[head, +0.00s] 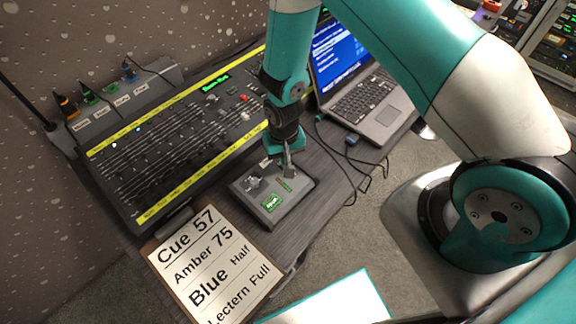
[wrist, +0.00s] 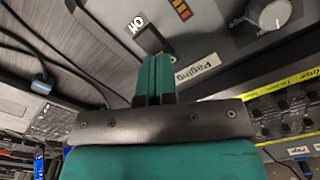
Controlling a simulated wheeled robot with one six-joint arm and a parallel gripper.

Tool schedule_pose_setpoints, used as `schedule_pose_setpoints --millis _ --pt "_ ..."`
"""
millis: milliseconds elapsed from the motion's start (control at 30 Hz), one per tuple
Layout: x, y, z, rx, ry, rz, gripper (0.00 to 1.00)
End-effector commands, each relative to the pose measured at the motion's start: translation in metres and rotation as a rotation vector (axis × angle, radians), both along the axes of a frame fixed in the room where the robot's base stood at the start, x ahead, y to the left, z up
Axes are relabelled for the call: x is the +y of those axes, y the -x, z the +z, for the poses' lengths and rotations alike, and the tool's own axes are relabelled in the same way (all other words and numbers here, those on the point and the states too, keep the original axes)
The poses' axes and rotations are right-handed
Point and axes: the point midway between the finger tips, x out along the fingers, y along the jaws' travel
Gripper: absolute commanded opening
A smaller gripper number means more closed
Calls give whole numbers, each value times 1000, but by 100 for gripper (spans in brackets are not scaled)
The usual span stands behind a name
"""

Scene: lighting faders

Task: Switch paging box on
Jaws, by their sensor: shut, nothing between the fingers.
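The paging box (head: 300,200) is a small dark grey box on the table in front of the fader desk. It has a knob (head: 253,183) on its left and a green-lit label at its front. In the wrist view the box's top (wrist: 205,35) shows a "Paging" label (wrist: 200,68), an "ON" label (wrist: 137,22), an orange indicator (wrist: 180,8) and a dark switch (wrist: 149,42). My gripper (head: 288,173) is shut and empty, just over the box's back right part. Its teal fingers (wrist: 153,62) end right beside the switch; contact cannot be told, and they partly hide that area.
The fader desk (head: 180,140) with yellow strips stands behind left. A laptop (head: 365,105) is to the right, with cables (head: 350,165) by the table edge. A cue clipboard (head: 215,265) lies in front. Several coloured plugs (head: 90,97) stand at the back left.

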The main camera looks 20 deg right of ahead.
Motion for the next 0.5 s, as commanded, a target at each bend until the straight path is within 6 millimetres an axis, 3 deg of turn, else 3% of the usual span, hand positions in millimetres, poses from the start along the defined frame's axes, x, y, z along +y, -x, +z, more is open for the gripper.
schedule_pose_setpoints --millis 500 --pt "0 0 -9 0 0 0 0"
